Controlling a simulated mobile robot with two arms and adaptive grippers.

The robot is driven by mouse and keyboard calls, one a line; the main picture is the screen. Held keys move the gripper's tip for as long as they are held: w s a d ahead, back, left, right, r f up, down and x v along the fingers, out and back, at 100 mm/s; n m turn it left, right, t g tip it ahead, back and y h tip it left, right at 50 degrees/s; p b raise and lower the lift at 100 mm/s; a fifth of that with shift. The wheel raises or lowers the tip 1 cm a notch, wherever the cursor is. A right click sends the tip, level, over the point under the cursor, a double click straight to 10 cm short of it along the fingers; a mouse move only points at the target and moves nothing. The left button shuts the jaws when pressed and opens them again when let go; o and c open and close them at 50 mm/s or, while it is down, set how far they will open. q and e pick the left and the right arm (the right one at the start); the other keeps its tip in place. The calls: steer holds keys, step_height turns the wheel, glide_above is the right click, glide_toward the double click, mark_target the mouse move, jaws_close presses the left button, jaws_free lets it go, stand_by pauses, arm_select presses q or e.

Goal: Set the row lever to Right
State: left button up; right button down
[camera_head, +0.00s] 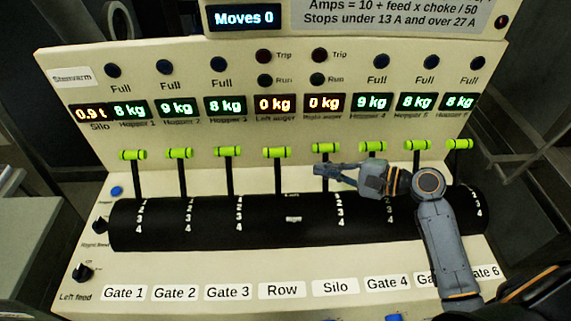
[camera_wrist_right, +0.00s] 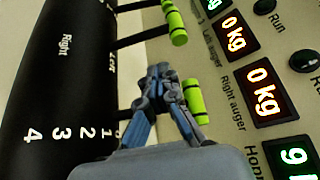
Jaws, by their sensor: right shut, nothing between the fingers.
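The row lever (camera_head: 274,153) has a lime-green handle on a black stem and stands at the back edge of the black drum, above the Row label (camera_head: 281,290). In the wrist view its handle (camera_wrist_right: 174,24) is at the top, its stem by the end of the drum marked "Left"; "Right" is printed farther from it. My right gripper (camera_head: 317,170) is shut and empty, right of the row lever and apart from it. In the wrist view its fingertips (camera_wrist_right: 163,72) are close to the silo lever's handle (camera_wrist_right: 195,101); touching cannot be told. My left gripper is not in view.
The silo lever (camera_head: 326,147) stands just behind my right gripper. Gate levers line both sides, such as the gate 3 lever (camera_head: 229,153) and gate 4 lever (camera_head: 373,146). The black drum (camera_head: 262,230) lies below; the display panel rises behind.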

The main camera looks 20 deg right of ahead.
mark_target(278, 185)
steer(key=shift+s+r, duration=0.2)
steer(key=shift+s, duration=0.1)
steer(key=shift+w+a, duration=0.2)
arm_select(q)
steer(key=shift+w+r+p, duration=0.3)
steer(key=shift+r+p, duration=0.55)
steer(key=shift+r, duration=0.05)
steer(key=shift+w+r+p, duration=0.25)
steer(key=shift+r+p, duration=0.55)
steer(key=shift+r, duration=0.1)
arm_select(e)
steer(key=x, duration=0.9)
steer(key=shift+w+a+f, duration=0.2)
steer(key=shift+w, duration=0.05)
